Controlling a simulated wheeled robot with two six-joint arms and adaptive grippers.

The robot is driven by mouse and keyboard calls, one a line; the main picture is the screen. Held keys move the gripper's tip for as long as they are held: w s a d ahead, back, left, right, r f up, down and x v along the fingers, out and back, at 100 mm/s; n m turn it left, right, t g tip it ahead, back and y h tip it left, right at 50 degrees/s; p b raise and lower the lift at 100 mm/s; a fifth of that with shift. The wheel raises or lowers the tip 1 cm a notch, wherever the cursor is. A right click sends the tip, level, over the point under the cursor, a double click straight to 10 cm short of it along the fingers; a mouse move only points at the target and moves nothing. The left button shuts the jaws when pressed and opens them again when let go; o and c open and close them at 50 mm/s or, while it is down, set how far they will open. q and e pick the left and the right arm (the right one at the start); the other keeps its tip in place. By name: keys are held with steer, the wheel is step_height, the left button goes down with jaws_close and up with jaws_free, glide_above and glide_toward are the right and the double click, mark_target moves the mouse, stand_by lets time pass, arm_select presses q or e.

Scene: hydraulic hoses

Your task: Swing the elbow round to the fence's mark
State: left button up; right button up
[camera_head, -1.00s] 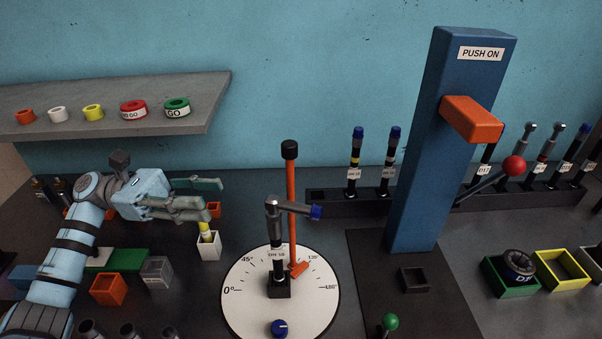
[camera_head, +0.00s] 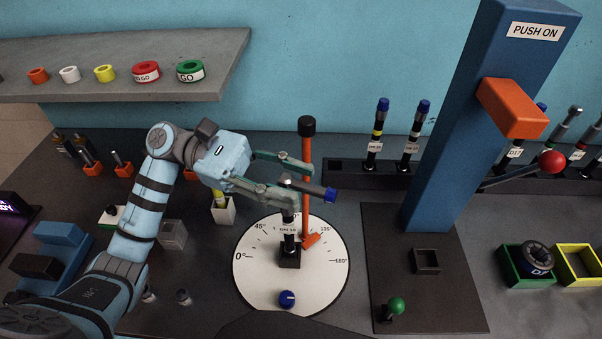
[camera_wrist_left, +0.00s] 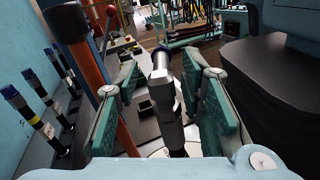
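The grey metal elbow (camera_head: 309,187) sits on top of an upright black hose stub in a black block (camera_head: 289,257) at the middle of the white dial (camera_head: 262,275). Its blue-capped end (camera_head: 330,195) points right. The orange fence post (camera_head: 306,185), with a black top, stands behind it; its orange foot (camera_head: 311,241) is near the 135° mark. My left gripper (camera_head: 302,187) is open at the elbow's height. In the left wrist view the elbow (camera_wrist_left: 163,85) stands between the spread fingers, with a gap at the left pad; contact on the right is unclear. My right gripper is out of view.
A blue PUSH ON column (camera_head: 460,130) with an orange block stands right of the dial. A black rack (camera_head: 345,175) with capped hoses runs behind. A blue knob (camera_head: 287,299) is at the dial's front. A small white box (camera_head: 224,212) is left of the dial.

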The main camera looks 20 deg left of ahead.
arm_select(q)
steer(key=shift+s+d, duration=0.2)
steer(key=shift+d, duration=0.9)
steer(key=c, duration=0.7)
steer(key=shift+w+t, duration=0.1)
steer(key=shift+t, duration=0.2)
steer(key=shift+c, duration=0.2)
